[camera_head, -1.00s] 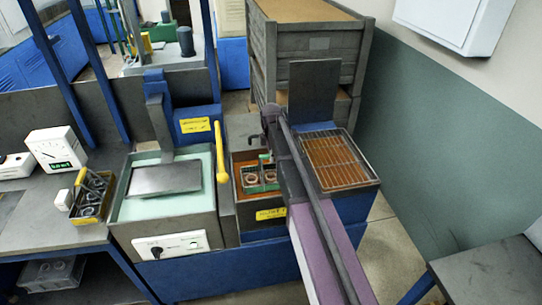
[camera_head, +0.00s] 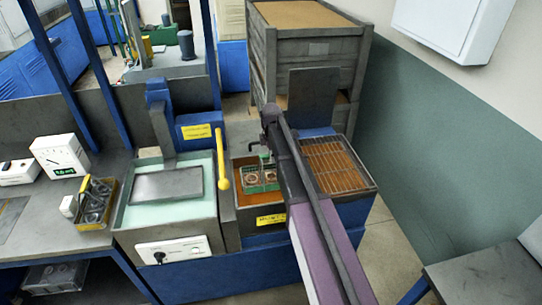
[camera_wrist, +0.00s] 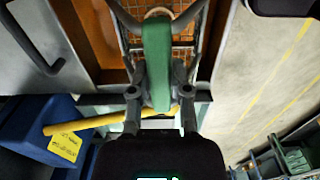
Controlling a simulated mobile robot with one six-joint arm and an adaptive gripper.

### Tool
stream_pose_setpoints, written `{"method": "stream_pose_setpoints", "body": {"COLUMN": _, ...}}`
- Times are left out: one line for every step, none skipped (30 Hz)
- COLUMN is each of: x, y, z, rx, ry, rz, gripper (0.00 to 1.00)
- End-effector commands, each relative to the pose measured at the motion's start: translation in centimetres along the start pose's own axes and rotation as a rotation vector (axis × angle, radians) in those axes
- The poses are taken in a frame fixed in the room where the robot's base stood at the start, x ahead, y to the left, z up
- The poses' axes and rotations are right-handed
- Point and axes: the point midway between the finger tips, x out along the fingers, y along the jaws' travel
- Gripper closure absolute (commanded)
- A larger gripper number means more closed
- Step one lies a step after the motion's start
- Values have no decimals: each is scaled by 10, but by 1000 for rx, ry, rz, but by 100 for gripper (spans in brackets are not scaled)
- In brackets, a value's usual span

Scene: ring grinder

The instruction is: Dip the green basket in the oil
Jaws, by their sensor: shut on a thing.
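The green basket (camera_head: 262,186) holds metal rings and is within the opening of the oil tank (camera_head: 237,218), which contains orange-brown oil. I cannot tell how deep the basket sits in the oil. My gripper is largely hidden by the arm in the head view. In the wrist view my gripper (camera_wrist: 159,93) is shut on the basket's green handle (camera_wrist: 157,60), with a finger on each side. Wire mesh and part of a ring show beyond the handle.
A tank of pale green liquid (camera_head: 201,215) with a grey plate stands to the left, and a yellow lever (camera_head: 222,163) stands between the tanks. A wire drain grid (camera_head: 337,165) is at the right. A yellow basket of rings (camera_head: 95,203) sits on the left bench.

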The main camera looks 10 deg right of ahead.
Motion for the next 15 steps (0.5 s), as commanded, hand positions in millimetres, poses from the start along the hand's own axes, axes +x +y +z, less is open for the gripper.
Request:
{"method": "stream_pose_setpoints", "body": {"x": -4, "y": 0, "z": 0, "rx": 0, "ry": 0, "rz": 0, "gripper": 100}}
{"method": "stream_pose_setpoints", "body": {"x": -6, "y": 0, "z": 0, "rx": 0, "ry": 0, "rz": 0, "gripper": 100}}
{"method": "stream_pose_setpoints", "body": {"x": -7, "y": 0, "z": 0, "rx": 0, "ry": 0, "rz": 0, "gripper": 100}}
{"method": "stream_pose_setpoints", "body": {"x": -8, "y": 0, "z": 0, "rx": 0, "ry": 0, "rz": 0, "gripper": 100}}
{"method": "stream_pose_setpoints", "body": {"x": -9, "y": 0, "z": 0, "rx": 0, "ry": 0, "rz": 0, "gripper": 100}}
{"method": "stream_pose_setpoints", "body": {"x": -11, "y": 0, "z": 0, "rx": 0, "ry": 0, "rz": 0, "gripper": 100}}
{"method": "stream_pose_setpoints", "body": {"x": -12, "y": 0, "z": 0, "rx": 0, "ry": 0, "rz": 0, "gripper": 100}}
{"method": "stream_pose_setpoints", "body": {"x": -13, "y": 0, "z": 0, "rx": 0, "ry": 0, "rz": 0, "gripper": 100}}
{"method": "stream_pose_setpoints", "body": {"x": -15, "y": 0, "z": 0, "rx": 0, "ry": 0, "rz": 0, "gripper": 100}}
{"method": "stream_pose_setpoints", "body": {"x": -16, "y": 0, "z": 0, "rx": 0, "ry": 0, "rz": 0, "gripper": 100}}
{"method": "stream_pose_setpoints", "body": {"x": -17, "y": 0, "z": 0, "rx": 0, "ry": 0, "rz": 0, "gripper": 100}}
{"method": "stream_pose_setpoints", "body": {"x": -19, "y": 0, "z": 0, "rx": 0, "ry": 0, "rz": 0, "gripper": 100}}
{"method": "stream_pose_setpoints", "body": {"x": -20, "y": 0, "z": 0, "rx": 0, "ry": 0, "rz": 0, "gripper": 100}}
{"method": "stream_pose_setpoints", "body": {"x": -21, "y": 0, "z": 0, "rx": 0, "ry": 0, "rz": 0, "gripper": 100}}
{"method": "stream_pose_setpoints", "body": {"x": -23, "y": 0, "z": 0, "rx": 0, "ry": 0, "rz": 0, "gripper": 100}}
